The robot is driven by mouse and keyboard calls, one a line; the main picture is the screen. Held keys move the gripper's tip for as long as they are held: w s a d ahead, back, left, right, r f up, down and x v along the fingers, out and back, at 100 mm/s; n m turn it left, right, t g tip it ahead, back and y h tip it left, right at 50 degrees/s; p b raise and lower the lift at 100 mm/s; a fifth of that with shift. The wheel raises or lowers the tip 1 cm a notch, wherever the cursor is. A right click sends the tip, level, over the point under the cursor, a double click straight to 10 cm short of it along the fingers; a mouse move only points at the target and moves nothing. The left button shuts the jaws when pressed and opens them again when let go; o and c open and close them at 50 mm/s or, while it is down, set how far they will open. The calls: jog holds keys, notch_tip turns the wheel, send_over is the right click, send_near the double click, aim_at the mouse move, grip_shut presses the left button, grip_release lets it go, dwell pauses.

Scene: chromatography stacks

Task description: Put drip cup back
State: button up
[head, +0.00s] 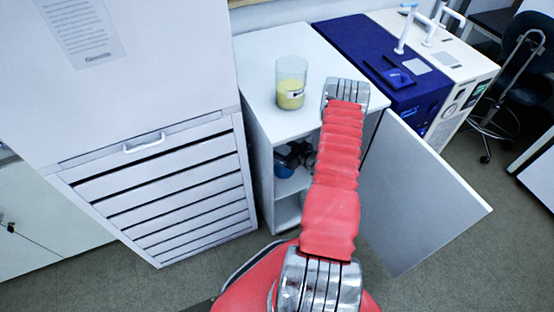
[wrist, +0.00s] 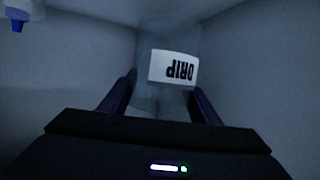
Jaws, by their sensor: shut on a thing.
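The drip cup (wrist: 175,38) is a clear vessel with a white label reading DRIP, upside down in the wrist view. My gripper (wrist: 162,94) is shut on it, with one dark finger on each side. The space around them is dim, with plain grey walls. In the head view the gripper and drip cup are hidden, and my red arm reaches over the white cabinet's right side. I cannot tell whether the cup's base touches a surface.
A clear beaker of yellow liquid (head: 290,84) stands on the white cabinet (head: 262,60). The cabinet's door (head: 412,195) hangs open at right, and dark and blue items sit inside. A drawer unit (head: 165,190) stands left. A white and blue nozzle-like part (wrist: 18,16) shows at top left.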

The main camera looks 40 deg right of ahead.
jog(key=shift+f, duration=1)
jog(key=shift+f, duration=0.1)
jog(key=shift+f, duration=2)
jog(key=o, duration=1.3)
jog(key=v, duration=1.2)
